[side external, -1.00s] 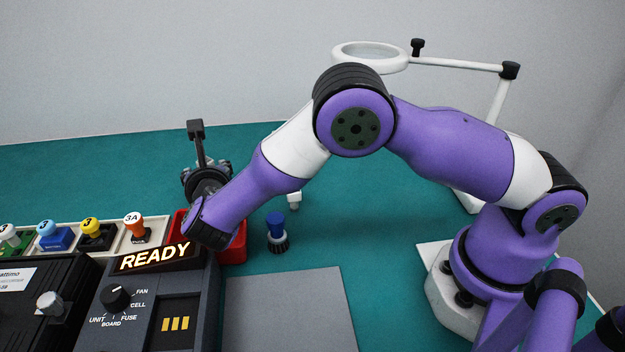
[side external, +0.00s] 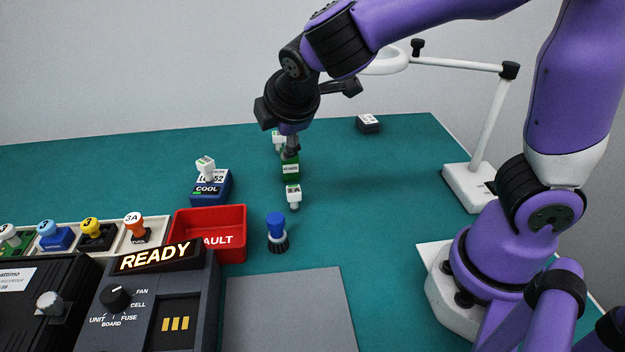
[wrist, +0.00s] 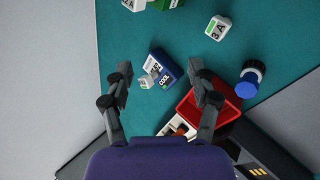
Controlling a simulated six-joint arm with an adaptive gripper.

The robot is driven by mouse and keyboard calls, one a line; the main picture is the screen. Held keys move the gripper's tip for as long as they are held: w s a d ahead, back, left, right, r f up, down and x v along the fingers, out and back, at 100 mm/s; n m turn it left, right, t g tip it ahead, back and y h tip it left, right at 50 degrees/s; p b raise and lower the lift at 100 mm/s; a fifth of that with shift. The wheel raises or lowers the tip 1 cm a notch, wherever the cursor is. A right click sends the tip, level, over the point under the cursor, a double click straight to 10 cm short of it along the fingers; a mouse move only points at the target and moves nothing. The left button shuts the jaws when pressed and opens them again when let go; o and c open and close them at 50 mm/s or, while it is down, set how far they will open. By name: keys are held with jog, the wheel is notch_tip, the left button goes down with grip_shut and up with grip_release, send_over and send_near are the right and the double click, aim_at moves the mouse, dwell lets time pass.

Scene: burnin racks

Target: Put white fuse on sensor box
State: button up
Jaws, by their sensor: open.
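A white fuse (side external: 293,193) marked 3A lies on the green mat in front of a green box (side external: 290,168). It also shows at the top of the wrist view (wrist: 218,28). Which box is the sensor box I cannot tell from the labels. My gripper (wrist: 160,72) is open and empty. In the side view it hangs high over the mat and overlaps the green box. In the wrist view the blue box (wrist: 163,68) appears between its fingertips.
A red FAULT bin (side external: 226,249) stands beside a blue-topped knob (side external: 276,228). The READY tester (side external: 150,300) and a tray of coloured pieces (side external: 120,240) are front left. Another white piece (side external: 278,140) is behind the green box. A dark box (side external: 367,124) and magnifier lamp (side external: 475,182) stand at back right.

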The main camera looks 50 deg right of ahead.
jog(key=s+d+r+m+y, duration=0.1)
jog(key=s+m+y, duration=0.1)
jog(key=s+m, duration=0.4)
jog(key=s+d+r+m+g+y, duration=0.1)
jog(key=s+d+r+m, duration=0.1)
jog(key=s+m, duration=0.5)
jog(key=shift+s+d+m+y, duration=0.15)
jog(key=shift+s+m+y, duration=0.2)
jog(key=shift+s, duration=0.3)
